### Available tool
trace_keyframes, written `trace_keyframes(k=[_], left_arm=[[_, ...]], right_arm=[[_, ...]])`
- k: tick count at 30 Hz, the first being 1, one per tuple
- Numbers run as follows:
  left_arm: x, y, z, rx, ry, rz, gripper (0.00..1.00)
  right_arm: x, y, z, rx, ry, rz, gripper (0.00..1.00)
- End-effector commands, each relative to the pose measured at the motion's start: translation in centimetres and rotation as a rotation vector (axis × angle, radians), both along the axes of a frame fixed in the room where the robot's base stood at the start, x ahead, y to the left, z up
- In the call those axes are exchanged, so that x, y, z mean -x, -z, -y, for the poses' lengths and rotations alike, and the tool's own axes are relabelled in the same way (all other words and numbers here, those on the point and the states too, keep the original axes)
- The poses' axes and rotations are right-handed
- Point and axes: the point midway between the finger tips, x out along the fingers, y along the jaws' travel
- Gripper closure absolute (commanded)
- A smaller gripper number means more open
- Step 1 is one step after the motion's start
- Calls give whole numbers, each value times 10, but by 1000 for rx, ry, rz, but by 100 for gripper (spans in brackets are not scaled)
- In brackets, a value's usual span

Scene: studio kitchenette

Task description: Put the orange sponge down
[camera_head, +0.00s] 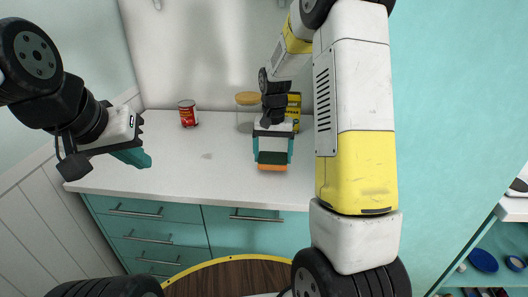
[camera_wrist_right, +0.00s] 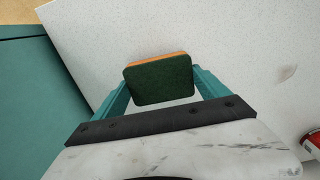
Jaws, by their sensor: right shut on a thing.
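The orange sponge (camera_head: 272,167) has a dark green scouring side; its orange part shows as a strip in the head view. It also shows in the right wrist view (camera_wrist_right: 160,82), green face toward the camera, between two teal fingers. My right gripper (camera_head: 272,160) is shut on it, over the front part of the white counter (camera_head: 200,160). I cannot tell whether the sponge touches the counter. My left gripper (camera_head: 138,157) is at the left, near the counter's left end and away from the sponge; its finger gap is not clear.
A red can (camera_head: 188,116) stands at the back left of the counter. A jar with a tan lid (camera_head: 247,98) and a yellow box (camera_head: 294,108) stand at the back, behind my right gripper. The counter between the can and the sponge is mostly clear. Teal drawers (camera_head: 150,235) are below.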

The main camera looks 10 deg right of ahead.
Motion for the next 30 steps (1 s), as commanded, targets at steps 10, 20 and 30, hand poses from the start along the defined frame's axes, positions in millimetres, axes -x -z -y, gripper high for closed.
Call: trace_keyframes(k=[10,20,30], left_arm=[[0,0,0,0,0,0,100],[0,0,0,0,0,0,100],[0,0,0,0,0,0,100]], right_arm=[[0,23,0,0,1,0,59],[1,25,-1,0,0,0,0],[-1,8,-1,0,0,4,0]])
